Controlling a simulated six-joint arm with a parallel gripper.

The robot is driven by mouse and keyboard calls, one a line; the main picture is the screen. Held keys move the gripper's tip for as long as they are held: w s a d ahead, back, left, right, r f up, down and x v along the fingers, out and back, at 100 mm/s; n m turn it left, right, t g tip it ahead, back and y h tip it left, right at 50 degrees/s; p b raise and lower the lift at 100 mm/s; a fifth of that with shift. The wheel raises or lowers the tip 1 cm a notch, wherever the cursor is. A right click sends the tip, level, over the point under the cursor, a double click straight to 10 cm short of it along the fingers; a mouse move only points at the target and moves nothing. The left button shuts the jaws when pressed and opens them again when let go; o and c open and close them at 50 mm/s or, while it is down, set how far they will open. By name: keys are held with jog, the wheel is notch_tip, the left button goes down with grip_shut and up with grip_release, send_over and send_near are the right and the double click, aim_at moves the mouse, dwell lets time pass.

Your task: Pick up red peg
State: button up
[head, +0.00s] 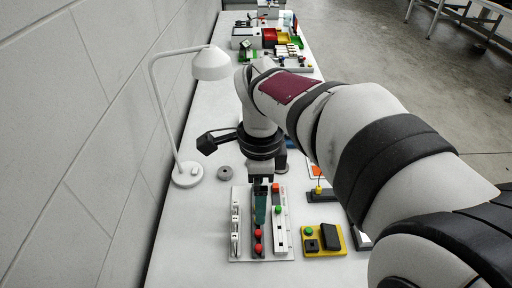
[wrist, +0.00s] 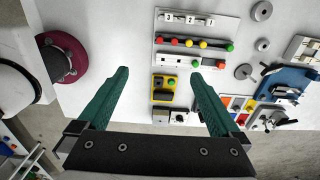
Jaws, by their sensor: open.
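A pale board (head: 287,255) lies on the table below my gripper; it also shows in the wrist view (wrist: 200,62). It carries a row of coloured round-topped pegs. In the head view, a red peg (head: 258,247) shows near the front of the board. My gripper (head: 260,207) is over the board, with teal fingers hiding part of it. In the wrist view my gripper (wrist: 160,76) is open, with nothing between the fingertips.
A yellow box (head: 323,240) with a green button and dark block sits right of the board. A white lamp (head: 188,175) and grey disc (head: 225,173) stand to the left, near the wall. Coloured bins (head: 270,38) are at the far end.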

jog(key=s+d+n+y, duration=0.1)
jog(key=s+d+n, duration=0.3)
jog(key=s, duration=0.5)
jog(key=shift+s+n, duration=0.35)
jog(key=shift+n, duration=0.55)
jog(key=s+f+n, duration=0.1)
jog(key=s+n, duration=0.1)
jog(key=s, duration=0.1)
jog(key=s+f+n, duration=0.1)
jog(key=s+n, duration=0.1)
jog(key=s, duration=0.1)
jog(key=s+d+f+n, duration=0.1)
jog(key=s+n, duration=0.1)
jog(key=s, duration=0.1)
jog(key=shift+f+y, duration=0.35)
jog(key=shift+y, duration=0.05)
jog(key=shift+c, duration=1)
jog(key=shift+s+f+n, duration=0.1)
jog(key=shift+s+n, duration=0.15)
jog(key=shift+n, duration=0.05)
jog(key=shift+c, duration=2.3)
jog(key=n+h, duration=0.2)
jog(key=n, duration=1.3)
send_over(259, 247)
notch_tip(259, 247, down, 4)
notch_tip(259, 247, down, 15)
jog(key=shift+r, duration=0.1)
